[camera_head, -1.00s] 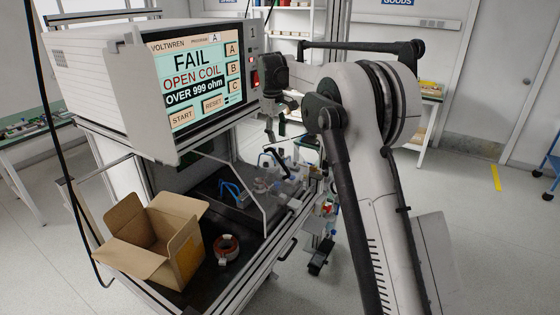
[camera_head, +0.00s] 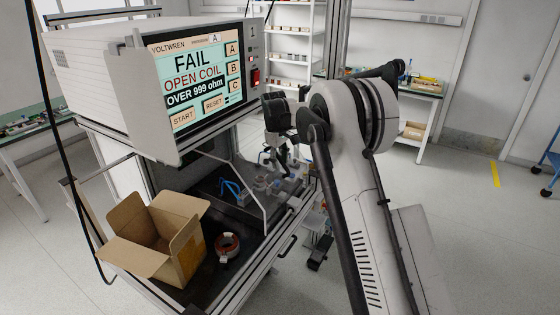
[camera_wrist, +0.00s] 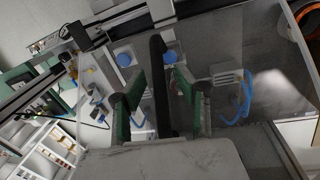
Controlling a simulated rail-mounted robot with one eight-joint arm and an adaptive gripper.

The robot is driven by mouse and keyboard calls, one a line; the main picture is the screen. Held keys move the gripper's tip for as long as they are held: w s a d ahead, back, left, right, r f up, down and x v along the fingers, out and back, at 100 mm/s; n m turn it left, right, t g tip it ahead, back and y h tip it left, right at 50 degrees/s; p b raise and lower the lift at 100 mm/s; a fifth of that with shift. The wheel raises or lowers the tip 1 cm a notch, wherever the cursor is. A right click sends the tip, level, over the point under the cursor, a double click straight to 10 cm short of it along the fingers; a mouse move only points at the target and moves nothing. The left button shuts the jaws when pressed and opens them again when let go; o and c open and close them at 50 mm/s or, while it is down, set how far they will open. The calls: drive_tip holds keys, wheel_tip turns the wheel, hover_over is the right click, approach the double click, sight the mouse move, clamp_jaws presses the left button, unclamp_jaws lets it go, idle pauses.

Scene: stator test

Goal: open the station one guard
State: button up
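The station one guard (camera_head: 250,190) is a clear cover with a pale frame edge below the tester. It stands over a fixture with blue parts and looks closed. In the wrist view its see-through pane (camera_wrist: 262,55) lies at right, over blue tubes and blue caps. My gripper (camera_head: 281,160) is over the guard's far front side, partly hidden by my own arm. In the wrist view my gripper (camera_wrist: 157,78) is open, its green-padded fingers on either side of a black bar (camera_wrist: 158,60), apparently the guard's handle. Gaps show on both sides; I cannot tell its depth between the fingers.
The tester (camera_head: 150,85) above reads FAIL, OPEN COIL. An open cardboard box (camera_head: 150,250) and a copper-coloured ring (camera_head: 228,245) sit on the dark bench top (camera_head: 215,280) nearer me. Shelving (camera_head: 290,45) stands behind. Floor right of the bench is mostly clear.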

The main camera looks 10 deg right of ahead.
clamp_jaws()
idle(0.3)
